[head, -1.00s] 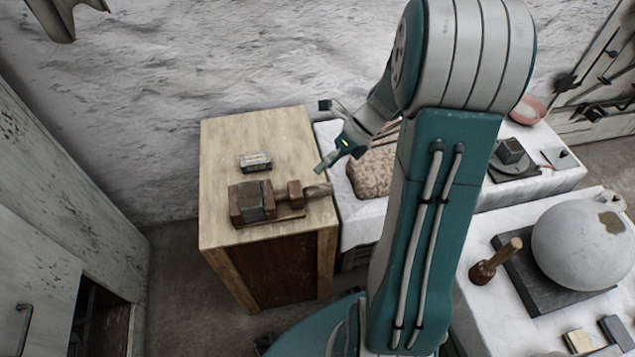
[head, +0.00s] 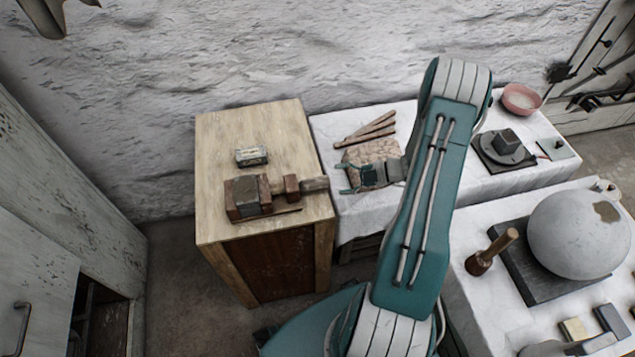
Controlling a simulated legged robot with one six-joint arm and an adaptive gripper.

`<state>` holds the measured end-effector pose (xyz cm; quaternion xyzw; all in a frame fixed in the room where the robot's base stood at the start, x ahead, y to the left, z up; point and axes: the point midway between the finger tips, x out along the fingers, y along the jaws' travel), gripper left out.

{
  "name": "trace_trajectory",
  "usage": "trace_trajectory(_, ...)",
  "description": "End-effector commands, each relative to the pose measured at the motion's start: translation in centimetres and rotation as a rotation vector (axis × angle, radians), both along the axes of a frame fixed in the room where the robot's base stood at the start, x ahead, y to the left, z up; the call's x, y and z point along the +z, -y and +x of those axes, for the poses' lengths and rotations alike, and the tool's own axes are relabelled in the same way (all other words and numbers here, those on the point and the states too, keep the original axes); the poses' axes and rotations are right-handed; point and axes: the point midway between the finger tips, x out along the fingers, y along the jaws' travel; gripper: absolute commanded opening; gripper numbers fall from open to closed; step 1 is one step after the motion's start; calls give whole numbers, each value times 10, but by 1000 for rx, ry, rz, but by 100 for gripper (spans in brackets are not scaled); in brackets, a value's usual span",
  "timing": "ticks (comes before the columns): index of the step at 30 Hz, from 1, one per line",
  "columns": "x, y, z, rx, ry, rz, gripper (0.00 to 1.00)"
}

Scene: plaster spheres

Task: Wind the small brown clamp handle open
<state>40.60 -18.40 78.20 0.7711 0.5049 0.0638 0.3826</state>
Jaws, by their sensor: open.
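The wooden clamp (head: 253,197) lies on top of the wooden cabinet, with a dark grey block between its brown jaws. My gripper (head: 343,178) is open and points left toward the handle. It is a short gap to the right of the handle, with nothing between its fingers. The handle's far side is hidden from this view.
A small tin (head: 251,155) lies behind the clamp on the cabinet top (head: 220,135). Wooden sticks (head: 372,130) and a mottled slab (head: 372,152) lie on the white-covered table by my gripper. A large plaster sphere (head: 570,235) stands front right.

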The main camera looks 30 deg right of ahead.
Motion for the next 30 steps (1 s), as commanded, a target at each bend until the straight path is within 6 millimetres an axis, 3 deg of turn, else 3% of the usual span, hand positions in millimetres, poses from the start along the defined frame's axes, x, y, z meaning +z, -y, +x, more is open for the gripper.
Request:
trace_trajectory(10, -17, -49, 28, 4, 0, 0, 84)
trace_trajectory(22, -20, -58, 33, 1, 1, -1, 84)
trace_trajectory(23, -20, -58, 33, 1, 1, -1, 80)
trace_trajectory(28, -20, -58, 33, 1, 1, -1, 4)
trace_trajectory(30, -21, -58, 33, 3, 1, -1, 1)
